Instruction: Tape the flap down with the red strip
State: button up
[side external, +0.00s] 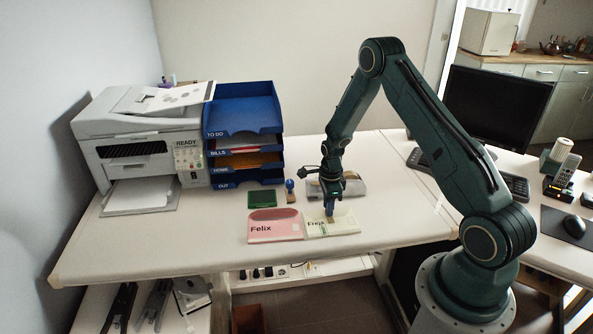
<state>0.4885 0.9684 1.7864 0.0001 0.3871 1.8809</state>
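A pink envelope (274,232) marked "Felix" lies near the front of the white desk, with a darker pink rounded area along its upper part. A cream envelope (340,227) with a name on it lies against its right side. My gripper (330,214) points down over the cream envelope, at or just above its surface. A small tan patch shows at its fingertips; I cannot tell whether it is held. The fingers are too small to tell open from shut. I cannot pick out a separate red strip, and the arm hides part of the cream envelope.
A green pad (262,199) and a blue-handled stamp (290,190) stand behind the envelopes. A grey object (352,188) lies behind my gripper. Blue letter trays (243,125) and a printer (137,137) stand at the back left. The desk's front left is clear.

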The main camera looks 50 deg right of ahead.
notch_tip(320, 180, up, 14)
dwell(0.8)
jog(key=shift+a, duration=0.1)
jog(key=s+a+r+n+t, duration=0.1)
jog(key=s+a+r+n, duration=0.3)
jog(key=a+r+n, duration=0.45)
jog(key=s+a+r+n+t, duration=0.2)
jog(key=s+a+r+n, duration=0.25)
jog(key=r, duration=0.65)
jog(key=s+a+r+n+t, duration=0.1)
jog(key=s+a+r+n, duration=0.1)
jog(key=s+a+n, duration=0.2)
jog(key=s+a+r+n+t, duration=0.1)
jog(key=s+a+n, duration=0.3)
jog(key=s+n, duration=0.6)
jog(key=shift+s+a+r+t, duration=0.3)
jog(key=shift+s+r, duration=0.05)
jog(key=shift+r, duration=0.4)
